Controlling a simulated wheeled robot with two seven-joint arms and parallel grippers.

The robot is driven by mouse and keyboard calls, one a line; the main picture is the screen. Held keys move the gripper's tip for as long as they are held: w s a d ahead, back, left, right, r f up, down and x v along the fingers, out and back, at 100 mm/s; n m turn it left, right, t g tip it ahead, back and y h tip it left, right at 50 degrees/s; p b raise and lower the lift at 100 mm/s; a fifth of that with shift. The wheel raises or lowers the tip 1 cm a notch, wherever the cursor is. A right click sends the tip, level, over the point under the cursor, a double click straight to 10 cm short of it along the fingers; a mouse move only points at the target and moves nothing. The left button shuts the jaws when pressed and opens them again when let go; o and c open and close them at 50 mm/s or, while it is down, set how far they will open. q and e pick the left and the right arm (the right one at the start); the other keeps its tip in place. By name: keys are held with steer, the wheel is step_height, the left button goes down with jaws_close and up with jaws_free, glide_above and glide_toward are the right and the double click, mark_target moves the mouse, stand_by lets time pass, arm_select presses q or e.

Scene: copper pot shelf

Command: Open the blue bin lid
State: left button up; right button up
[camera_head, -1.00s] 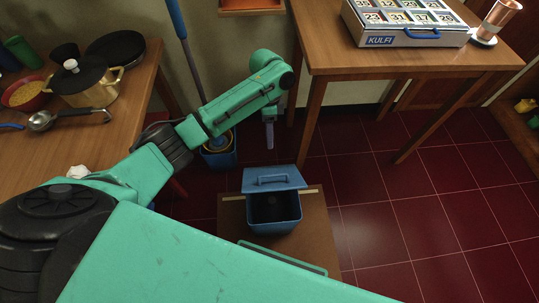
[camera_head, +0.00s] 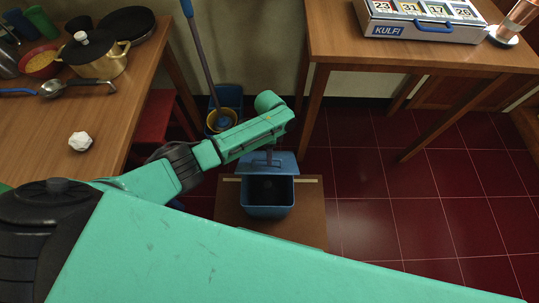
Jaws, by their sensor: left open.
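The blue bin (camera_head: 267,211) stands on a low brown stand. Its dark inside shows, and its blue lid (camera_head: 286,166) is raised at the bin's back edge, tilted rather than flat over the opening. My left gripper (camera_head: 269,160) is at the upper part of the lid, by the handle. It is open, and its fingers are small and partly hidden by my forearm. I cannot tell whether they touch the lid or handle. My right gripper is not in view.
The brown stand (camera_head: 228,210) has bare wood around the bin. A bucket with a mop (camera_head: 222,122) stands behind my left arm. Wooden tables stand at left (camera_head: 45,165) and upper right (camera_head: 400,55). Red tiled floor (camera_head: 400,220) at right is clear.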

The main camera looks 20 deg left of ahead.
arm_select(q)
steer(key=shift+f, duration=0.3)
jaws_close()
stand_by(1.2)
